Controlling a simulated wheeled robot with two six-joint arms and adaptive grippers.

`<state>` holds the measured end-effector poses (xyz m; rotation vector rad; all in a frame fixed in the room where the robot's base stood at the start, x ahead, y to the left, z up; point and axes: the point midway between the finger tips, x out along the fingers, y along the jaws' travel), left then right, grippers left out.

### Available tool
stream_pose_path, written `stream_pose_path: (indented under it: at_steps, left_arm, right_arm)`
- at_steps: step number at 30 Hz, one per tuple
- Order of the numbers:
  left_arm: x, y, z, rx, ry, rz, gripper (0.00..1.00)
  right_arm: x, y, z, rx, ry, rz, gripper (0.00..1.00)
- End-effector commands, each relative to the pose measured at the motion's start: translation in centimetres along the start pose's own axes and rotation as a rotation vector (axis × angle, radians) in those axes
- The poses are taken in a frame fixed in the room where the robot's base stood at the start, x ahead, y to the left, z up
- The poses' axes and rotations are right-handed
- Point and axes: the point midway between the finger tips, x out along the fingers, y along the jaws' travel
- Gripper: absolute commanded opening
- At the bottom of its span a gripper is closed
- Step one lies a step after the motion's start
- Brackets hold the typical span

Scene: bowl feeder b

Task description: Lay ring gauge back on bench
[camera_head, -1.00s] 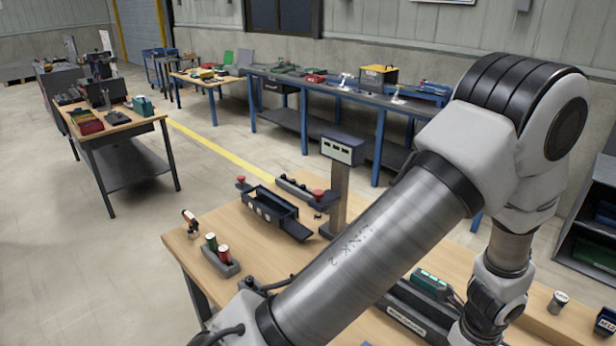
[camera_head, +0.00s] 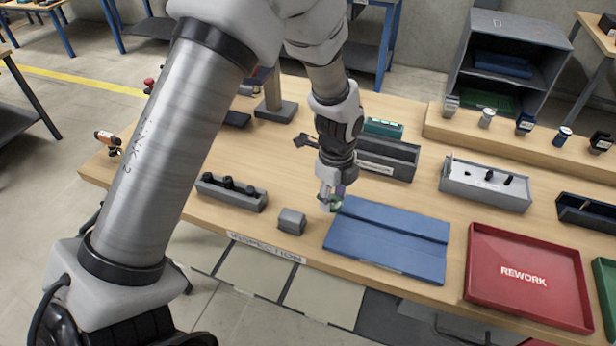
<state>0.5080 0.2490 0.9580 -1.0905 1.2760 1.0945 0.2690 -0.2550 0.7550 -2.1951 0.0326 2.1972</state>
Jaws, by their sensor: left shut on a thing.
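My left gripper (camera_head: 332,200) is shut on a small, partly hidden piece with a green patch, which I take to be the ring gauge (camera_head: 336,204). The gripper points down at the left back corner of a blue mat (camera_head: 385,240) on the wooden bench (camera_head: 270,150). The fingers cover most of the piece, and I cannot tell whether it touches the bench or the mat. My right gripper is out of view.
A small grey block (camera_head: 291,221) and a grey holder with black knobs (camera_head: 231,192) stand left of the mat. A red REWORK tray (camera_head: 528,318) lies to its right. A grey fixture box (camera_head: 486,184) and a dark labelled unit (camera_head: 385,160) stand behind. Bare wood lies between them.

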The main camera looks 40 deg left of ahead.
Motion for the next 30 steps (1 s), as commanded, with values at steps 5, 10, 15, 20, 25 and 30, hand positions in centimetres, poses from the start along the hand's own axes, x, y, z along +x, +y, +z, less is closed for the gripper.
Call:
stream_pose_path:
  at_steps: [5, 10, 15, 20, 25, 30]
  left_arm:
    - [0.1, -1.8, 5.6, -0.008, 0.004, -0.001, 0.07]
    - [0.7, -2.9, 9.0, -0.004, 0.000, 0.001, 0.07]
    - [2.8, -2.9, 9.5, 0.000, -0.001, 0.006, 0.07]
    - [4.5, -3.0, 9.4, 0.000, -0.001, 0.001, 0.07]
    - [4.5, -3.0, 9.4, 0.000, -0.001, 0.000, 0.07]
    - [4.8, -3.0, 9.4, 0.000, -0.001, 0.000, 0.59]
  right_arm:
    - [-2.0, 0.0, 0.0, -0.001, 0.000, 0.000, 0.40]
    - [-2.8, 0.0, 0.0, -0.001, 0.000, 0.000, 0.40]
    - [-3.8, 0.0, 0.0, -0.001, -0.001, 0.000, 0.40]
    - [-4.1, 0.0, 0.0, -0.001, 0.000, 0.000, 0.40]
    - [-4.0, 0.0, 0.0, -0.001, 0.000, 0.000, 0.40]
    - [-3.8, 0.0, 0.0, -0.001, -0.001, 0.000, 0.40]
